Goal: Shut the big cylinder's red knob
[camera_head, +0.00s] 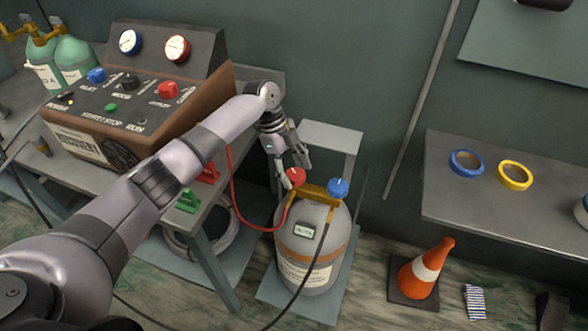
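The big cylinder (291,248) is a grey tank with an orange-brown band and a small display, standing on a low platform beneath a frame. Its red knob (296,178) is on top at the left, beside a blue knob (338,187). My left gripper (293,163) reaches in from the left and points down just above the red knob. Its two fingers are apart, with nothing seen between them. I cannot tell whether a fingertip touches the knob. My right gripper is out of view.
A recharge machine (150,100) with gauges stands on the left bench, near green cylinders (72,55). A red hose (236,205) and a black hose (318,255) run to the cylinder. A traffic cone (424,272) stands right. A shelf (455,205) holds tape rolls.

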